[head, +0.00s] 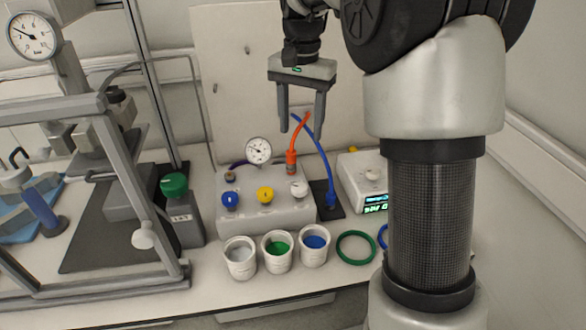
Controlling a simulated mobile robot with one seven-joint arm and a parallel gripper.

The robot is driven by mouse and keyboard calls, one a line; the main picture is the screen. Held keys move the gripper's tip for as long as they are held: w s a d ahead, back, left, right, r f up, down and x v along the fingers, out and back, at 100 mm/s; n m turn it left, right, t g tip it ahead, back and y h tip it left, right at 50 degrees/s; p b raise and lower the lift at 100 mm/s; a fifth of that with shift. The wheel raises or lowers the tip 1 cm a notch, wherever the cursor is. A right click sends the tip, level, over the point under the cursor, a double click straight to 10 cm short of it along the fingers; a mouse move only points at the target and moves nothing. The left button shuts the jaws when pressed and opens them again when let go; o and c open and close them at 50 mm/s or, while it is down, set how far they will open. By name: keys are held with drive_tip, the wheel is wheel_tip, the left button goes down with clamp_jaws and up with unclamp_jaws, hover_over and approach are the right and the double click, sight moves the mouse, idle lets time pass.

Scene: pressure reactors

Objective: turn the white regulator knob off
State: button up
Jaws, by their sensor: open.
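The white regulator knob (299,188) is on the right of the front of a light grey regulator block (266,218) on the bench. A yellow knob (265,195) and a blue knob (230,199) sit to its left on the same block. My gripper (300,138) points down, open and empty, in the picture above the block and apart from the white knob. An orange fitting with a hose (292,160) rises from the block behind the white knob, near the fingers. The knob's exact setting is too small to tell.
A pressure gauge (258,151) stands on the block. Three cups (278,256) stand in front, with a green ring (356,247) to their right. A blue hose (323,160) and a white device with a display (365,180) are at right.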

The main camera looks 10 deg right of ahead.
sight(299, 186)
wheel_tip(299, 186, down, 17)
drive_tip(key=b, duration=0.3)
drive_tip(key=shift+f, duration=0.1)
drive_tip(key=c, duration=1.1)
